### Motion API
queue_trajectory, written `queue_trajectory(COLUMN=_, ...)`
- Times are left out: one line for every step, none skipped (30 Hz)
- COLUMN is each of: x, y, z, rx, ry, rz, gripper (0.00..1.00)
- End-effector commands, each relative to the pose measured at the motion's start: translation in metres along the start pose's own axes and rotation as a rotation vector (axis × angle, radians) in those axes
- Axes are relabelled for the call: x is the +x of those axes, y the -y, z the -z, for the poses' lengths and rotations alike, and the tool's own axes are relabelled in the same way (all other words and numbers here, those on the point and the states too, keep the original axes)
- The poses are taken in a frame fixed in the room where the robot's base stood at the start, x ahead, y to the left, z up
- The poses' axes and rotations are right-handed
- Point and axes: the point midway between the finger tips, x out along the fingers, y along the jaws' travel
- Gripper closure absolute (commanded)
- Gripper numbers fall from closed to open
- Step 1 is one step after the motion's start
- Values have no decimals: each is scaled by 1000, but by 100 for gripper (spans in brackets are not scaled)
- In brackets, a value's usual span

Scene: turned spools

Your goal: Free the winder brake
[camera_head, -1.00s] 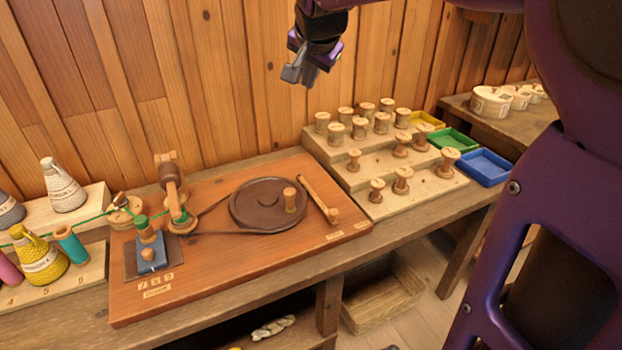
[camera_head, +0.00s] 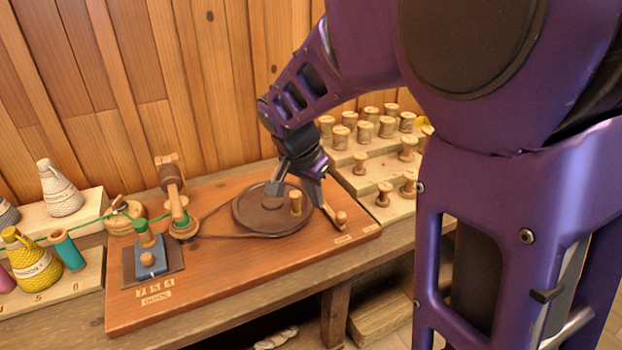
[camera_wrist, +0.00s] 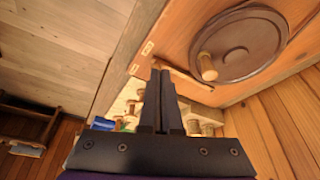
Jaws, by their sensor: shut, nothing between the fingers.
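The winder's dark wheel (camera_head: 262,222), with a wooden crank knob (camera_head: 296,203), sits on the reddish-brown board. The wooden brake lever (camera_head: 338,217) lies just right of the wheel, partly hidden by my gripper. My gripper (camera_head: 322,202) is shut and empty, pointing down close over the lever. In the wrist view my gripper's fingertips (camera_wrist: 161,70) are together beside the lever (camera_wrist: 190,78), near its left end. I cannot tell whether they touch. The wheel (camera_wrist: 240,45) and crank knob (camera_wrist: 206,68) lie farther up and right there.
The stepped rack of wooden spools (camera_head: 365,131) stands right of the board, partly behind my arm. A blue block (camera_head: 150,257) holds a green-topped spool at the board's left. Yarn cones (camera_head: 60,190) stand farther left. A belt and a green thread run across.

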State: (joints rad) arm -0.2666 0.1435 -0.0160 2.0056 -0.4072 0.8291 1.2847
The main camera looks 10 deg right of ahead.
Motion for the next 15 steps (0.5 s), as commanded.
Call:
queue_trajectory(x=4, y=-2, z=-2, rx=2, ry=5, rz=-9, gripper=100)
queue_trajectory(x=5, y=-3, z=-3, rx=3, ry=7, rz=-12, gripper=100)
queue_trajectory(x=6, y=-3, z=-5, rx=2, ry=9, rz=-15, gripper=100)
queue_trajectory(x=7, y=-4, z=-6, rx=1, ry=10, rz=-17, gripper=100)
queue_trajectory(x=7, y=-4, z=-6, rx=1, ry=11, rz=-18, gripper=100)
queue_trajectory(x=8, y=-4, z=-6, rx=1, ry=11, rz=-19, gripper=100)
queue_trajectory(x=8, y=-4, z=-6, rx=1, ry=11, rz=-19, gripper=100)
queue_trajectory(x=8, y=-4, z=-6, rx=1, ry=11, rz=-20, gripper=100)
queue_trajectory(x=7, y=-4, z=-6, rx=1, ry=11, rz=-19, gripper=100)
queue_trajectory(x=7, y=-4, z=-6, rx=1, ry=11, rz=-19, gripper=100)
queue_trajectory(x=7, y=-4, z=-6, rx=1, ry=11, rz=-19, gripper=100)
queue_trajectory(x=7, y=-4, z=-6, rx=1, ry=11, rz=-19, gripper=100)
queue_trajectory(x=7, y=-4, z=-6, rx=1, ry=11, rz=-19, gripper=100)
queue_trajectory(x=7, y=-4, z=-6, rx=1, ry=11, rz=-19, gripper=100)
queue_trajectory(x=8, y=-4, z=-6, rx=1, ry=11, rz=-19, gripper=100)
